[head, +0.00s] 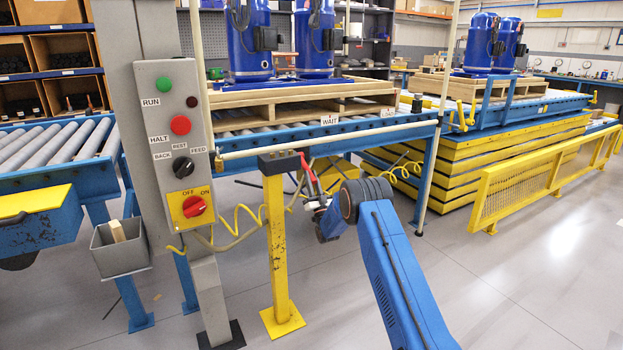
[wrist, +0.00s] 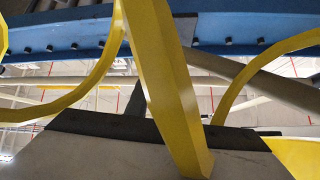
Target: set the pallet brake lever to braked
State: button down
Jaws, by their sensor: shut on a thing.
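The brake lever is a red bar (head: 308,172) on the black box at the top of a short yellow post (head: 277,245), in front of the roller conveyor. It slants down and to the right from the box. My gripper (head: 318,203) is at its lower end, shut on the lever, with the fingers small and dark in the head view. I see no readable mark for braked on the box. In the wrist view a thick yellow bar (wrist: 165,90) crosses the middle; the lever grip is not clear there.
A grey control panel (head: 178,140) with coloured buttons stands left of the post, with a grey bin (head: 120,258) beside it. A wooden pallet (head: 290,97) with blue compressors rests on the conveyor. Yellow hoses hang behind the lever. A yellow rail (head: 545,175) stands right; the floor in front is open.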

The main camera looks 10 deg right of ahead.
jog(key=shift+f, duration=0.1)
jog(key=c, duration=1.5)
grip_release()
jog(key=shift+c, duration=0.2)
jog(key=v, duration=1.7)
jog(key=shift+s, duration=0.15)
jog(key=shift+d+f, duration=0.1)
jog(key=shift+d, duration=0.05)
